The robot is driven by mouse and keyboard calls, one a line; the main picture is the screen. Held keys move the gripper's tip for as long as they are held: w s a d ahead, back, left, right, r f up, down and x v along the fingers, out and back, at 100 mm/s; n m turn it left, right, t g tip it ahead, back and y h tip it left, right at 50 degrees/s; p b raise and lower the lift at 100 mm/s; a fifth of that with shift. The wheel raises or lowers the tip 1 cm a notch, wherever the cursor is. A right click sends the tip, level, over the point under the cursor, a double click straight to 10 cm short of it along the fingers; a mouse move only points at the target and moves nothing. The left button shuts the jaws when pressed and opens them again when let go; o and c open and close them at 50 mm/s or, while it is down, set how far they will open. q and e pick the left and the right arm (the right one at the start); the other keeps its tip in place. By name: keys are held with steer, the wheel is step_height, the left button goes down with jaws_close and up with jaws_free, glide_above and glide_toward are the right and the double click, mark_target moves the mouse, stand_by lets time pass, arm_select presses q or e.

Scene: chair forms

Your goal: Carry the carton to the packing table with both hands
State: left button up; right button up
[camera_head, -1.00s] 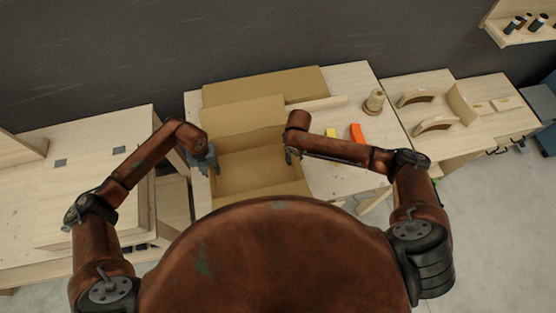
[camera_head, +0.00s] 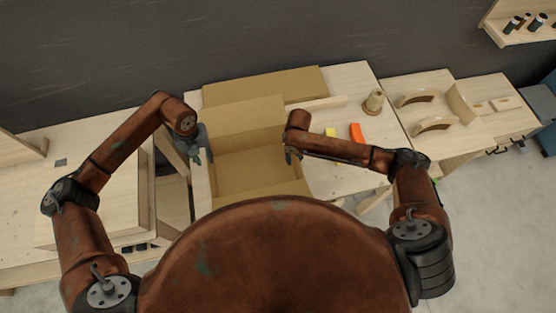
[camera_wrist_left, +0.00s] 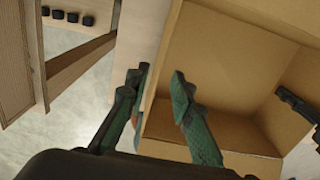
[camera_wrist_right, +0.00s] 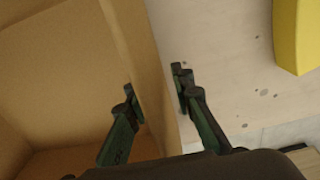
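The open cardboard carton (camera_head: 252,160) stands on the middle wooden table, its back flap raised. My left gripper (camera_head: 203,156) is at its left wall. In the left wrist view, my left gripper (camera_wrist_left: 160,82) is open, one finger outside the carton (camera_wrist_left: 218,60) and one inside. My right gripper (camera_head: 293,155) is at the right wall. In the right wrist view, my right gripper (camera_wrist_right: 154,82) has its fingers apart on either side of the carton wall (camera_wrist_right: 135,40). My body hides the carton's near side. I cannot tell which table is the packing table.
The middle table (camera_head: 335,180) also holds a yellow block (camera_head: 331,132), an orange piece (camera_head: 357,133) and a wooden spool (camera_head: 374,101). Another table (camera_head: 25,205) stands at left, past a gap. A right-hand table (camera_head: 470,130) bears curved wooden parts.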

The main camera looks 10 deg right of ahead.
step_height(320, 180, up, 12)
steer(key=shift+w+f, duration=0.1)
steer(key=shift+w, duration=0.05)
stand_by(0.7)
